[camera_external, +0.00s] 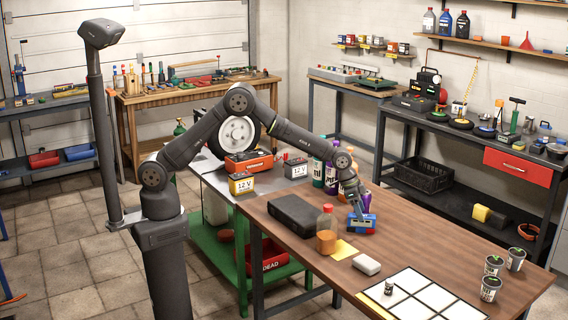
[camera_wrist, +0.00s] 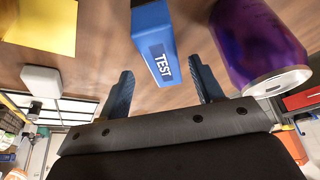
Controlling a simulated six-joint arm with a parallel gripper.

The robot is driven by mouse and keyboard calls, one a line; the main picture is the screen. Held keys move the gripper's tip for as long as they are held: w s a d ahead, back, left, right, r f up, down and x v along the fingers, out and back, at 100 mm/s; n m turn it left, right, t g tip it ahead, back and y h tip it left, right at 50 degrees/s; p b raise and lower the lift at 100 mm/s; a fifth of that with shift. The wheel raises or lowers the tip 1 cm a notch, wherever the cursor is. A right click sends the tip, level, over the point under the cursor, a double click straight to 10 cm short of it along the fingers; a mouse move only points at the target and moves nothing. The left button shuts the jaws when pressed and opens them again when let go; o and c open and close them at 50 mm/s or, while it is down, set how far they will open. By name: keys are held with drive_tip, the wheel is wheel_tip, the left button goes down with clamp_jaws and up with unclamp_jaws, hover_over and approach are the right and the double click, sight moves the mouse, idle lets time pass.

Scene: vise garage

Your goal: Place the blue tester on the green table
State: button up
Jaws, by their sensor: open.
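The blue tester (camera_wrist: 157,52), marked TEST, is on the brown wooden table; it also shows in the external view (camera_external: 367,221). My gripper (camera_wrist: 164,72) is open, with one finger on each side of the tester's near end. Gaps show between the fingers and the tester in the wrist view. In the external view my gripper (camera_external: 361,209) points down at the tester and partly hides it. The green table (camera_external: 216,246) stands at the far left end of the wooden table, with a grey top and a green lower shelf.
Purple bottles (camera_external: 332,179) stand close to my gripper; one purple can (camera_wrist: 258,45) is just right of it in the wrist view. Batteries (camera_external: 241,184) occupy the green table's top.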

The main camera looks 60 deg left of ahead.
sight(361, 223)
drive_tip(key=shift+a+x, duration=0.15)
drive_tip(key=shift+x, duration=0.75)
drive_tip(key=shift+a+x, duration=0.15)
drive_tip(key=shift+x, duration=0.75)
drive_tip(key=shift+a+x, duration=0.2)
drive_tip(key=shift+x, duration=0.7)
drive_tip(key=shift+s+f, duration=0.2)
drive_tip(key=shift+c, duration=0.2)
